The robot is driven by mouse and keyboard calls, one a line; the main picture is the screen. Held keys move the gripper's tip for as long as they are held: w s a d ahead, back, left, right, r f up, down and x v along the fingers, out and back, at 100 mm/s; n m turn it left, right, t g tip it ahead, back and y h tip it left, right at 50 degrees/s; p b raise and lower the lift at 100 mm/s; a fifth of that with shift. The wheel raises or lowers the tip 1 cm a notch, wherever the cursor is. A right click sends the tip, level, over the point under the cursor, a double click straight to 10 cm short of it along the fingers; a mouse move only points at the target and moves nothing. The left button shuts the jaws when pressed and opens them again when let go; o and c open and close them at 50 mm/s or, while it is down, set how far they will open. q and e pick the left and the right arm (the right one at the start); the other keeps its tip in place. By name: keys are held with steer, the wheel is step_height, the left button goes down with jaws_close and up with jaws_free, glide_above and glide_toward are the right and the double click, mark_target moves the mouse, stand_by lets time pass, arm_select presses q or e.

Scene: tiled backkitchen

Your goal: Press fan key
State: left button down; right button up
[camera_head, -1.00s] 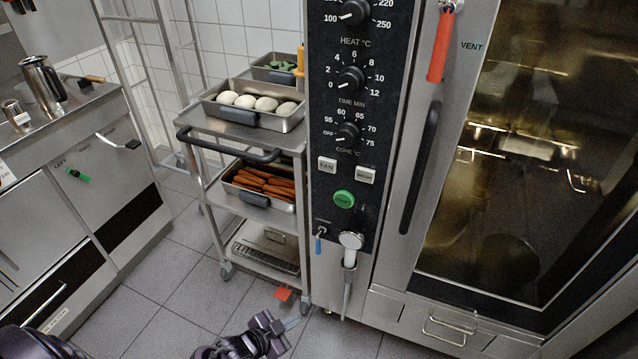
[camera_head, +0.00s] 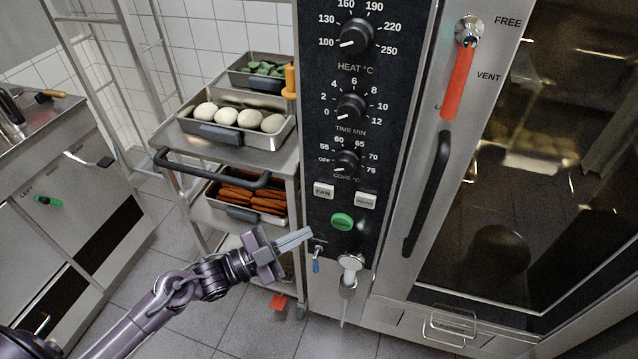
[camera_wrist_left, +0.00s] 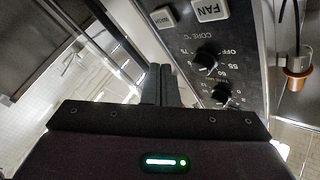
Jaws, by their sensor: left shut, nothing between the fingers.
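The fan key (camera_head: 324,190) is a white square button marked FAN on the black oven control panel (camera_head: 338,110), left of a second white key (camera_head: 365,201) and above a green round button (camera_head: 342,222). My left gripper (camera_head: 308,235) is shut and empty. Its fingertips are below and a little left of the fan key, near the panel's left edge, apart from the key in the picture. In the left wrist view the fan key (camera_wrist_left: 209,9) shows upside down at the top, and my shut fingers (camera_wrist_left: 160,84) are to its lower left. My right gripper is not in view.
Three black knobs sit above the keys. A blue-tipped switch (camera_head: 317,257) and a hand shower (camera_head: 350,266) are below. The oven door handle (camera_head: 428,190) is on the right. A trolley (camera_head: 240,152) with trays of dough balls and sausages stands left, close to my arm.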

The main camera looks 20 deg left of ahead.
arm_select(q)
steer(key=b, duration=0.4)
glide_toward(333, 194)
steer(key=d, duration=0.4)
steer(key=shift+w+a+r+b, duration=0.1)
steer(key=shift+w+r+b, duration=0.15)
steer(key=shift+w, duration=0.35)
steer(key=shift+w+a+r+b, duration=0.1)
steer(key=shift+w+r+b, duration=0.15)
steer(key=shift+w, duration=0.35)
steer(key=shift+w, duration=0.1)
stand_by(0.8)
steer(key=shift+w, duration=0.35)
